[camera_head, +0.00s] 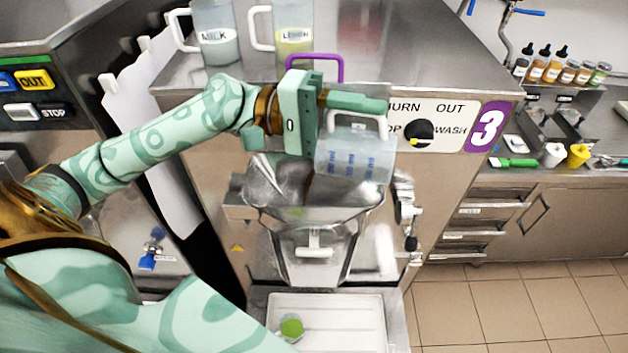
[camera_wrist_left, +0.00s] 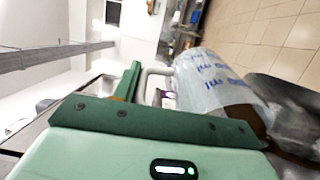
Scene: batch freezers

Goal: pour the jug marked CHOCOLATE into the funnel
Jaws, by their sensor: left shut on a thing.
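My left gripper (camera_head: 354,104) is shut on the white handle of a clear jug (camera_head: 352,160) with blue markings. The jug is tipped onto its side, handle up, above the metal funnel (camera_head: 300,212) on the front of the machine. Brown contents show at its lower left end in the head view. The left wrist view also shows the jug (camera_wrist_left: 215,85), with brown at its mouth beside the grey metal of the funnel (camera_wrist_left: 285,105). No CHOCOLATE marking is readable, and I cannot tell whether anything is flowing. My right gripper is not in view.
A MILK jug (camera_head: 216,40) and a LEMON jug (camera_head: 292,32) stand on the machine top (camera_head: 420,50). A purple handle (camera_head: 316,58) is behind my gripper. A white tray (camera_head: 335,318) lies below the funnel. Several bottles (camera_head: 554,70) stand on the right counter.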

